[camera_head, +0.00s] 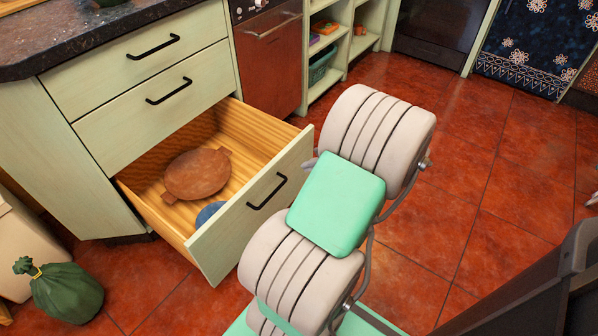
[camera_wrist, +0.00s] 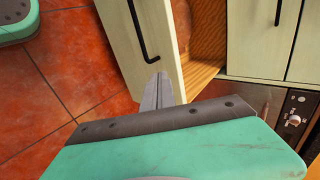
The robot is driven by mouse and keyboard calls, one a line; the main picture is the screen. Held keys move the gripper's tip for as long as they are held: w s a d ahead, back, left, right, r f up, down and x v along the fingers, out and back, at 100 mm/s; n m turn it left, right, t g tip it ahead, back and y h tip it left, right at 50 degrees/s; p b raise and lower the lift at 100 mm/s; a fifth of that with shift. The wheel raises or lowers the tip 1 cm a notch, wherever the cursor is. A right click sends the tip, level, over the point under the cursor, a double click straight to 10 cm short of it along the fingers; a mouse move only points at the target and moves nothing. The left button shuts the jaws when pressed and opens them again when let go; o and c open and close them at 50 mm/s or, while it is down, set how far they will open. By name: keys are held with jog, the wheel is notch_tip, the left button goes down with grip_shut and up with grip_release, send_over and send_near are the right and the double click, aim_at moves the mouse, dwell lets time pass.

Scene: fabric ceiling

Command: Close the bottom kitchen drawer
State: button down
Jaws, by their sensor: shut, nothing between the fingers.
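The bottom kitchen drawer (camera_head: 232,232) is pulled well out, with a pale green front, a black bar handle (camera_head: 267,191) and a light wooden inside. A brown two-handled dish (camera_head: 197,174) and a partly hidden blue item (camera_head: 209,211) lie in it. In the wrist view the drawer front (camera_wrist: 160,32) shows on edge, with its handle (camera_wrist: 137,30) on the left face. My gripper (camera_wrist: 158,92) is shut and empty, its fingertips at one end of the drawer front; I cannot tell whether they touch it. In the head view my arm hides most of the gripper.
Two shut drawers (camera_head: 150,108) sit above, under a dark counter (camera_head: 90,38). An oven-like appliance (camera_head: 268,55) and open shelves (camera_head: 335,50) stand behind. A green sack (camera_head: 68,290) lies on the floor at left. Red tiled floor (camera_head: 480,180) is clear at right.

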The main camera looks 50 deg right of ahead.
aim_at(276, 165)
jog(key=b+x, duration=0.1)
jog(key=x, duration=0.2)
jog(key=w+r+b+x, duration=0.1)
jog(key=b+x, duration=0.1)
jog(key=x, duration=0.2)
jog(key=b+x, duration=0.2)
jog(key=x, duration=0.2)
jog(key=shift+w+r, duration=0.25)
jog(key=shift+r, duration=0.1)
jog(key=shift+w+r, duration=0.15)
jog(key=shift+w, duration=0.2)
